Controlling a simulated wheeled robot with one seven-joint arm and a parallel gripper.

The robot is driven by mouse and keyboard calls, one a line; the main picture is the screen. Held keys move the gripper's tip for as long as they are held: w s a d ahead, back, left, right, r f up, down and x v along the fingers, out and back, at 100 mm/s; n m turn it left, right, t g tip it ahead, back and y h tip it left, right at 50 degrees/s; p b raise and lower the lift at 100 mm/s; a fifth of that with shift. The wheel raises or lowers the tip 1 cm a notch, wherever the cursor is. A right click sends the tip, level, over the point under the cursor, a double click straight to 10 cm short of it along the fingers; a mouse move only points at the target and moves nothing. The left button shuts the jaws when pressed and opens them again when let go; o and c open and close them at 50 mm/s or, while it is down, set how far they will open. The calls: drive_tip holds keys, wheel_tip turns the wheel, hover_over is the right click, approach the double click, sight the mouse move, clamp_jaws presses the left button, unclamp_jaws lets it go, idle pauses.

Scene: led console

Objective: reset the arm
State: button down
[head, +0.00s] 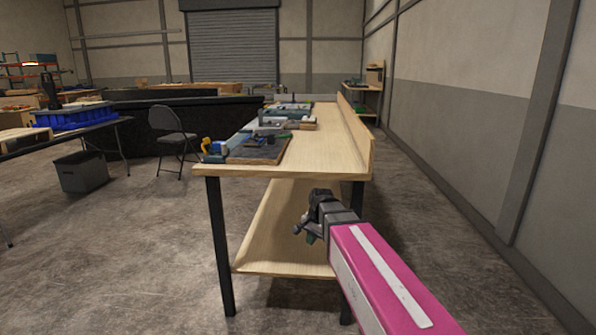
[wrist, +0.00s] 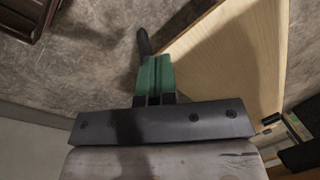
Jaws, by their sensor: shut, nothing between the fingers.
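My arm shows in the head view as a magenta link with a white stripe, reaching in from the lower right. My gripper (head: 305,230) is at its end, in front of the near end of the wooden workbench (head: 320,160) and lower than its top. In the wrist view my gripper (wrist: 146,50) shows green and black fingers that are shut with nothing between them. The floor and a pale wooden board (wrist: 235,65) of the bench lie beyond the fingers. The gripper looks apart from the bench, though the exact gap is hard to tell.
Boards with devices and tools (head: 258,148) lie along the bench's left side; its right side is mostly bare. A lower shelf (head: 285,235) sits under the top. A folding chair (head: 172,135), a grey bin (head: 82,172) and a table with blue crates (head: 75,117) stand left. Floor between is clear.

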drive_tip(key=s+d+f+n+g+h, duration=0.1)
drive_tip(key=s+d+f+n+h, duration=0.1)
drive_tip(key=s+d+f+n, duration=0.5)
drive_tip(key=s+d+f, duration=0.6)
drive_tip(key=d, duration=0.1)
drive_tip(key=shift+f, duration=0.25)
